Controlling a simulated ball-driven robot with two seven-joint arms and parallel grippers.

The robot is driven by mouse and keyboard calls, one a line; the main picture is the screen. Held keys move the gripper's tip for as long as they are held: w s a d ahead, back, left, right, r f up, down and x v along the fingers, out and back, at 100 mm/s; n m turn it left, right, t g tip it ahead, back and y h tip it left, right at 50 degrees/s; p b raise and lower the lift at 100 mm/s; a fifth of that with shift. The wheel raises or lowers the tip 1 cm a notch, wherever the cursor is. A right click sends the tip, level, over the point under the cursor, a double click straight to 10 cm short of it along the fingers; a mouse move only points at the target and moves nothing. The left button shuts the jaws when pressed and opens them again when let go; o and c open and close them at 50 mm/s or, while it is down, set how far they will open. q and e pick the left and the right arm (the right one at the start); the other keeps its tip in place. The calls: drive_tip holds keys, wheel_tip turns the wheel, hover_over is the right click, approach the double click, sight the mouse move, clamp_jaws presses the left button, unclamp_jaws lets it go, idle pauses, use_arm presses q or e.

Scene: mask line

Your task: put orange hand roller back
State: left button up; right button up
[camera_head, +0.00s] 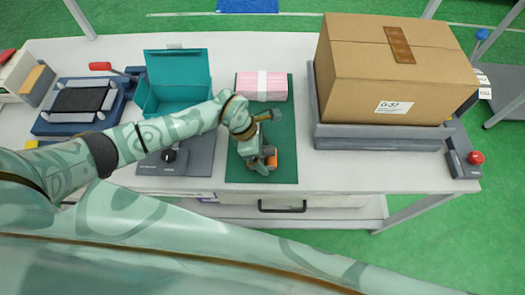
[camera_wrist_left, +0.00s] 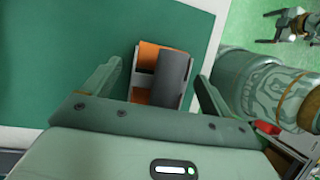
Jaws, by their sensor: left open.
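The orange hand roller (camera_wrist_left: 149,52), with a dark grey cylinder (camera_wrist_left: 171,80), lies on the green mat (camera_wrist_left: 60,60) in the left wrist view. My left gripper (camera_wrist_left: 160,75) is open, with one finger on each side of the roller. In the head view my left gripper (camera_head: 257,158) is low over the front of the green mat (camera_head: 240,172). Part of the orange roller (camera_head: 272,160) shows beside it; the rest is hidden by the gripper. What seems to be my right gripper (camera_wrist_left: 295,23) shows small at the top right of the left wrist view.
A teal open box (camera_head: 178,82) and a grey plate with a black knob (camera_head: 175,160) are left of the mat. A pink pack (camera_head: 262,86) lies at its back. A large carton (camera_head: 395,75) on a grey platform (camera_head: 380,137) stands right. A red-handled tool (camera_head: 103,67) lies left.

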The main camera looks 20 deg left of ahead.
use_arm(q)
drive_tip(key=p+v, duration=0.1)
drive_tip(key=v, duration=1.1)
drive_tip(key=shift+p, duration=0.35)
drive_tip(key=shift+s, duration=0.1)
